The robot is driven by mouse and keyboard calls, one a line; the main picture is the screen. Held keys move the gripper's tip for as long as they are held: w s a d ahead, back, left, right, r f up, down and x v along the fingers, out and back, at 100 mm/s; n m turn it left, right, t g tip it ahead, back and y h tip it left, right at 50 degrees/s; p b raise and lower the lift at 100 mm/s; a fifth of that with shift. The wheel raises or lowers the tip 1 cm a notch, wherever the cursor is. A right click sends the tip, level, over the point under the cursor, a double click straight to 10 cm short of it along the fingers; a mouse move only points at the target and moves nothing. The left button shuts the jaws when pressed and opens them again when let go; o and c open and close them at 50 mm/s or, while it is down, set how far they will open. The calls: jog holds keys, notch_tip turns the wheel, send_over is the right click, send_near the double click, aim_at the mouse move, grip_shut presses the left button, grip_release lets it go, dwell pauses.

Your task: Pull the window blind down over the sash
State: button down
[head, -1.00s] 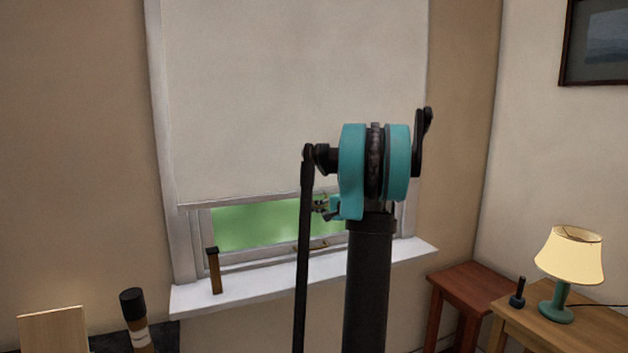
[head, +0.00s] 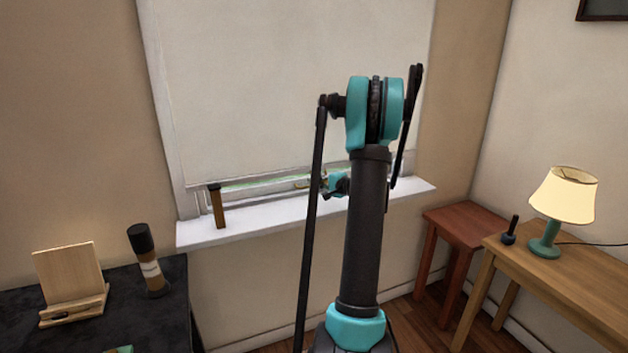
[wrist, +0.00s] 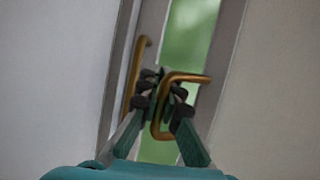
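The white window blind (head: 280,90) hangs low in the head view, with only a thin green strip of glass below its hem. It also shows at the right in the wrist view (wrist: 280,110). My gripper (head: 323,184) is at the hem, partly behind my arm. In the wrist view my gripper's fingers (wrist: 163,92) close around a brass pull (wrist: 157,115) that reaches from the blind's edge. The pale sash rail (wrist: 121,75) runs left of the green strip and carries a second brass handle (wrist: 136,80), beside the fingers and apart from the pull.
A brown upright object with a dark top (head: 217,207) stands on the white sill (head: 265,215). A dark table (head: 150,323) at left holds a wooden stand (head: 70,275) and a tilted banded cylinder (head: 148,262). A red stool (head: 465,225) and a lamp (head: 560,200) on a desk are at right.

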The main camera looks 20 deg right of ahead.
jog(key=c, duration=1.7)
grip_release()
jog(key=v, duration=1.2)
